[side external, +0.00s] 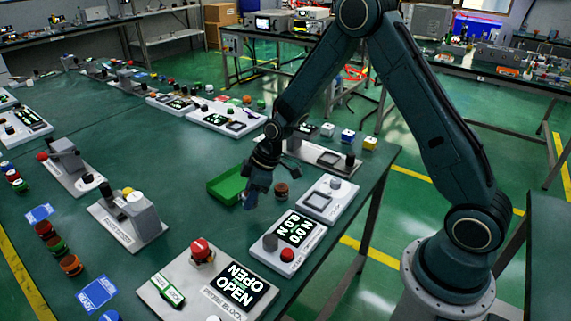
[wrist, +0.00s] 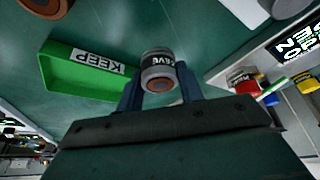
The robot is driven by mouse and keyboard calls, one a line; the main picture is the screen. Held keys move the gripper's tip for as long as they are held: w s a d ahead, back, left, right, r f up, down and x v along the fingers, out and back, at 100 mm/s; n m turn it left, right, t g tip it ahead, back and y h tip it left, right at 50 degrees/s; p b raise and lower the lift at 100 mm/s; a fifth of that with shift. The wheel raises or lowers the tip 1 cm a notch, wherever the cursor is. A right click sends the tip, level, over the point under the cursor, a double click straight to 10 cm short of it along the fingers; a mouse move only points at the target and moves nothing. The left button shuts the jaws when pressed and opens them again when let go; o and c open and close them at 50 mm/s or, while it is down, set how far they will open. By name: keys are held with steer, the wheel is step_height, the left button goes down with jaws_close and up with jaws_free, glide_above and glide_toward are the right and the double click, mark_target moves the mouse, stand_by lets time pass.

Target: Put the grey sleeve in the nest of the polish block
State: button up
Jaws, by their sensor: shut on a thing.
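My gripper (side external: 250,199) is low over the table, beside the green tray. In the wrist view my gripper (wrist: 160,88) has its two blue fingers shut on the grey sleeve (wrist: 158,62), a short cylinder with a dark lettered band and a copper-coloured end. In the side view the sleeve is too small and covered to make out.
The green tray (side external: 222,190), marked KEEP (wrist: 75,84), lies close to my gripper. A dark brown-topped part (side external: 281,191) stands right of it.

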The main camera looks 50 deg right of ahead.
mark_target(252, 217)
steer(key=shift+f, duration=2.15)
steer(key=shift+f, duration=0.1)
steer(key=o, duration=1)
steer(key=shift+f, duration=0.1)
steer(key=shift+s+v, duration=0.2)
steer(key=shift+v, duration=6.75)
steer(key=shift+a, duration=0.1)
